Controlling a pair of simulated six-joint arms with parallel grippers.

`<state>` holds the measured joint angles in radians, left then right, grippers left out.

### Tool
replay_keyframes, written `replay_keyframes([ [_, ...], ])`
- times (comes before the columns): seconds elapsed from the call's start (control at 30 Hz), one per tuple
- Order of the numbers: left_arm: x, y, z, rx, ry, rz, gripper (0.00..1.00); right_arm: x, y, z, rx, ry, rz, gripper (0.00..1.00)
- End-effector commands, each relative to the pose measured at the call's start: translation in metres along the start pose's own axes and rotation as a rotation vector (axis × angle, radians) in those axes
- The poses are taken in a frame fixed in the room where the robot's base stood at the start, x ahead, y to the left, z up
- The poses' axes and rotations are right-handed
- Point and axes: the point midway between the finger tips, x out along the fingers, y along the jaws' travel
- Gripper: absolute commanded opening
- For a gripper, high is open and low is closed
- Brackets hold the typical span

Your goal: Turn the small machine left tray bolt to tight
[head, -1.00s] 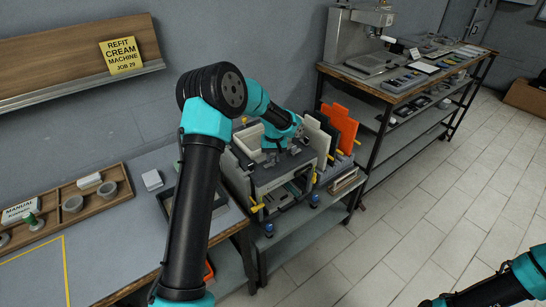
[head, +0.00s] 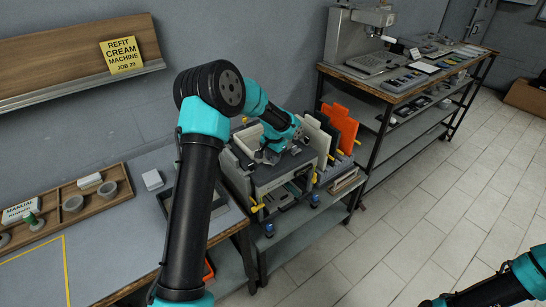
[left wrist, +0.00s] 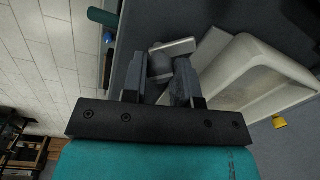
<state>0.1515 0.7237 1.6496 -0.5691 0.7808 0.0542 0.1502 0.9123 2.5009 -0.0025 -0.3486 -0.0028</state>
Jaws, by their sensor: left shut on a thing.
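The small machine (head: 284,178) is a grey box-shaped unit on the low stand in the middle of the head view. My left gripper (head: 268,156) reaches down onto its top. In the left wrist view my left gripper (left wrist: 159,74) is shut on a small grey bolt (left wrist: 172,47), which has a pale flat bar across its head. The bolt's lower part is hidden between the fingers. I take this for the left tray bolt; the head view does not show it clearly. Only links of my right arm show at the lower right; its gripper is out of frame.
A cream housing (left wrist: 262,75) stands close beside the gripper in the left wrist view. Upright orange (head: 342,128) and pale panels stand right of the machine. A wooden tray (head: 110,203) with cups lies on the left bench. Open floor lies to the right.

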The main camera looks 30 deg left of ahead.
Motion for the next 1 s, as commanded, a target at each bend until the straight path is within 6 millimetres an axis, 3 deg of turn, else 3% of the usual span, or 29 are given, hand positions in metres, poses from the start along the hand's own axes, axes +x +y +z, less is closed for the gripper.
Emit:
replay_keyframes([
  [0.6, -0.0001, -0.001, 0.0005, 0.545, 0.026, 0.0, 0.04, 0.0, 0.0, 0.0, 0.0, 0.0, 0.0, 0.43],
  [1.0, -0.0001, -0.0013, 0.0005, 0.688, 0.032, 0.0, 0.04, 0.0, 0.0, 0.0, 0.0, 0.0, 0.0, 0.43],
])
